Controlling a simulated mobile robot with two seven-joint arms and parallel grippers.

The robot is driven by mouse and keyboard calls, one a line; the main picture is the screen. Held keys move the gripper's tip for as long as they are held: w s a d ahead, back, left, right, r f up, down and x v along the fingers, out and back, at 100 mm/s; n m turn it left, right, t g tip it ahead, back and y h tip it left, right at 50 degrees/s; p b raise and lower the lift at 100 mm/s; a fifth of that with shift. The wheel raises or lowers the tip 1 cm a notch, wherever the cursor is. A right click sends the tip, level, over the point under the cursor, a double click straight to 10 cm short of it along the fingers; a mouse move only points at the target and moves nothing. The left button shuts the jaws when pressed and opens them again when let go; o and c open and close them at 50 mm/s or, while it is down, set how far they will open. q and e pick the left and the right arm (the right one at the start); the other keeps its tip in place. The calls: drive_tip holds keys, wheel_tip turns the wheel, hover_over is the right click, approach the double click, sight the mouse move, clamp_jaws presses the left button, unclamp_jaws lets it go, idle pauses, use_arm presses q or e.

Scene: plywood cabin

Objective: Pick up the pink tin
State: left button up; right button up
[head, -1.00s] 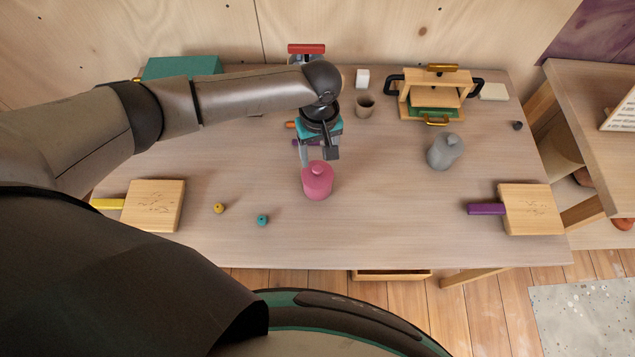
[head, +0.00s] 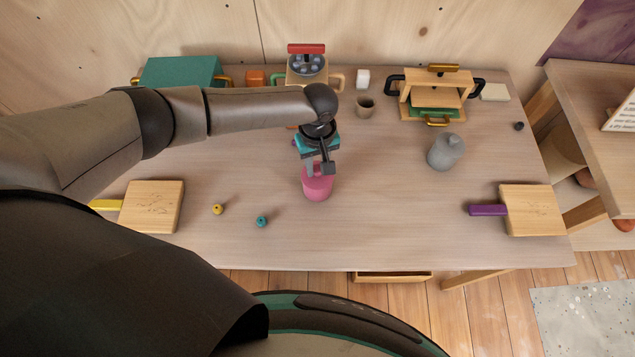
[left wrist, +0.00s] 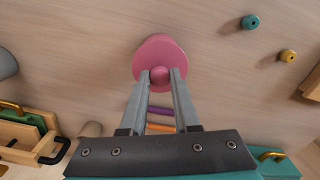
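The pink tin (head: 317,187) stands upright on the table near its middle, with a round knob on its lid. In the left wrist view the pink tin (left wrist: 159,53) lies at the fingertips, its knob between them. My left gripper (head: 319,169) is right above the tin, and its fingers partly hide the lid. The tin appears to rest on the table. My right gripper is not in view.
A grey tin (head: 445,152) stands to the right. A yellow bead (head: 217,209) and a teal bead (head: 261,222) lie front left. A small cup (head: 365,107), a wooden frame (head: 436,84) and a teal box (head: 181,72) stand at the back. The front middle is clear.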

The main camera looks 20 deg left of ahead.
use_arm(q)
clamp_jaws()
idle(0.8)
